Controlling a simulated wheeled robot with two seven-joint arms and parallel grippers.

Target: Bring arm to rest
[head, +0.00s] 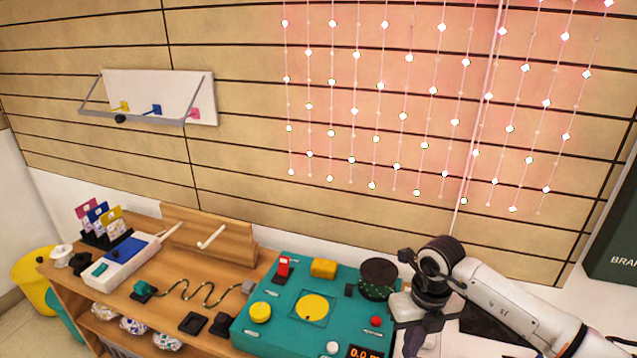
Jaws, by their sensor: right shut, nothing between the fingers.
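My right arm (515,310) comes in from the lower right, white with dark joints. Its wrist bends down over the right end of the wooden bench. My right gripper (420,342) points down beside the right edge of the teal board (250,335). Its fingers are shut and hold nothing; the tips are close to the bottom edge of the view. The arm hides part of the board's right side and what lies behind it. My left gripper is not in view.
The teal board carries a yellow disc (313,307), a dark round tin (378,278), a red button (376,321) and a display. Left of it are a wavy wire (205,290) and a white device (122,262). Strings of lights (375,139) hang above; a wall shelf (160,95) is upper left.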

